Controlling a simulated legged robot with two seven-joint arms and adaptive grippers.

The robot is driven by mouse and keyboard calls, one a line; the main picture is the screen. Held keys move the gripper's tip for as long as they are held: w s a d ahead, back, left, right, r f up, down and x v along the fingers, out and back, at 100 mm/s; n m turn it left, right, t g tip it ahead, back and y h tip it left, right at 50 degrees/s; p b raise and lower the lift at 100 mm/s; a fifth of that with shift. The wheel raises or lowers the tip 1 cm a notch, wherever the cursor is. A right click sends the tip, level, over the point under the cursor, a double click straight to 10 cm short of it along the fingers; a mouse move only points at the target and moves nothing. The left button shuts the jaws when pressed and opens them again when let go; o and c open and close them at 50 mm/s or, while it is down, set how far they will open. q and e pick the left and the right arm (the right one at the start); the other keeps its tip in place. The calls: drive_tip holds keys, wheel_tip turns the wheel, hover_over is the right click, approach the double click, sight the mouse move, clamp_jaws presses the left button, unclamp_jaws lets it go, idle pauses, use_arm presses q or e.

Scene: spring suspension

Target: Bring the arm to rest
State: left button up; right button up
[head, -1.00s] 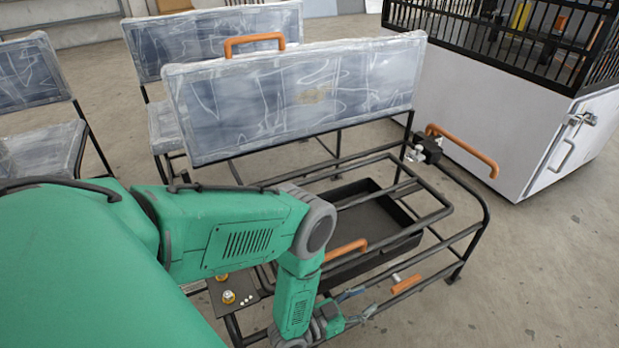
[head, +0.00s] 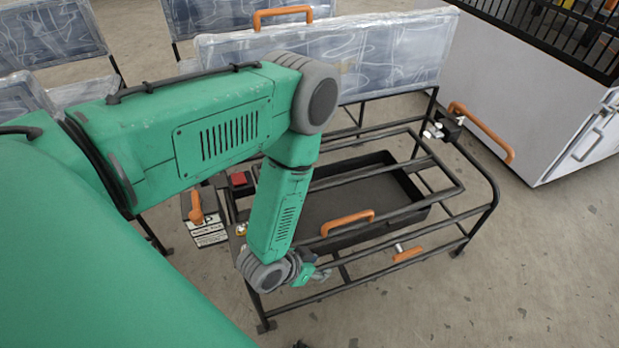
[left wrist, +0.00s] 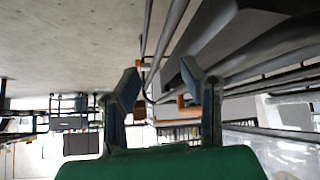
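My left arm comes in from the left in the head view, its green forearm bent down. The left gripper (head: 320,273) is small there, near the left front part of the black tube frame (head: 480,215). In the left wrist view its two fingers (left wrist: 162,88) stand apart with a gap between them and nothing held. A short orange-and-metal cylinder (head: 407,253) is on the frame's front rail, to the right of the gripper and apart from it. My right gripper is not in view.
The frame holds a dark tray (head: 350,195) with an orange handle (head: 347,222). A box with an orange lever (head: 197,208) is at the left. Plastic-covered seat backs stand behind. Floor at the front right is clear.

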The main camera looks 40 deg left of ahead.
use_arm(q)
drive_tip(key=shift+s+d+r+g+y, duration=0.1)
drive_tip(key=shift+s+r+g+y, duration=0.2)
drive_tip(key=shift+s+r, duration=0.15)
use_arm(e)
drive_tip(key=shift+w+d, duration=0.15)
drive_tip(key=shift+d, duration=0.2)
use_arm(q)
drive_tip(key=shift+a+f, duration=0.15)
drive_tip(key=shift+a, duration=0.15)
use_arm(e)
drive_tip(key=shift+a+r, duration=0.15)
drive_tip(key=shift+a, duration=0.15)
use_arm(q)
drive_tip(key=s+a+r+n+g+y+p, duration=0.1)
drive_tip(key=s+a+r+g+p, duration=0.1)
drive_tip(key=s+r, duration=0.5)
drive_tip(key=s+a+r+n+g+y+p, duration=0.1)
drive_tip(key=s+a+r+g+p, duration=0.1)
drive_tip(key=s+r, duration=0.5)
drive_tip(key=s+g+p, duration=0.1)
drive_tip(key=g, duration=0.1)
drive_tip(key=shift+s+a+g, duration=0.25)
drive_tip(key=shift+s+g, duration=0.1)
drive_tip(key=shift+g, duration=0.05)
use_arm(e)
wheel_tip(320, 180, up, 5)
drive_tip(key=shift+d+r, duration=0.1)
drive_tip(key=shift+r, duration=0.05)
